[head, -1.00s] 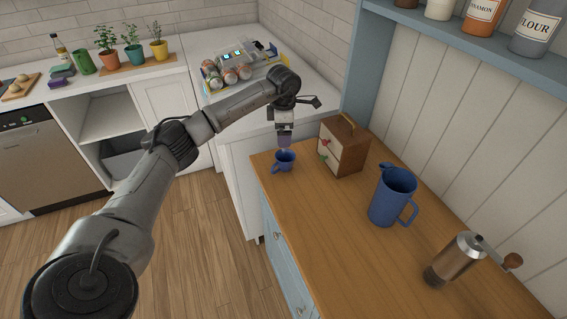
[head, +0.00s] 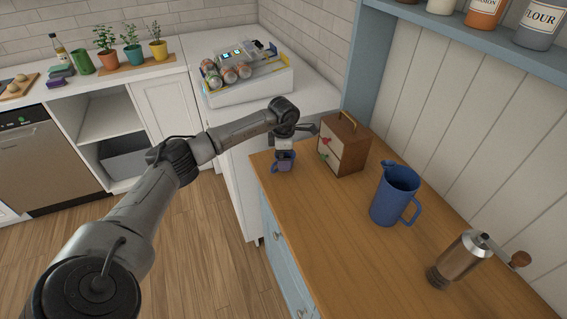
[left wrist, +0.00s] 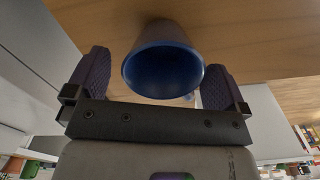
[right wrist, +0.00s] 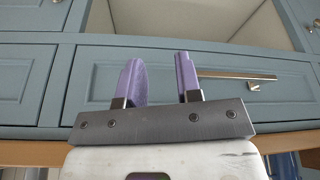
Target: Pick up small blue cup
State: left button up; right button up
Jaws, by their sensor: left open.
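The small blue cup (head: 278,167) stands upright on the wooden counter near its left end. It is partly hidden by my left gripper (head: 285,157), which is directly over it. In the left wrist view the blue cup (left wrist: 163,68) sits between the two spread purple fingers of my left gripper (left wrist: 156,72), its open rim facing the camera. The left finger stands apart from the cup; the right finger is very close to its side, and I cannot tell if they touch. My right gripper (right wrist: 161,78) is empty, its fingers apart, in front of blue-grey drawers.
A small wooden drawer box (head: 347,146) stands just right of the cup. A blue pitcher (head: 394,196) and a metal coffee grinder (head: 460,260) stand farther right. The wooden counter (head: 330,220) is bare in front of them.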

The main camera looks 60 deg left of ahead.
pick_arm(q)
notch_tip(320, 180, down, 3)
jog(key=shift+s+d+f, duration=0.1)
jog(key=shift+f, duration=0.05)
jog(key=shift+c, duration=0.4)
jog(key=c, duration=0.9)
jog(key=shift+c, duration=0.4)
jog(key=shift+r, duration=0.2)
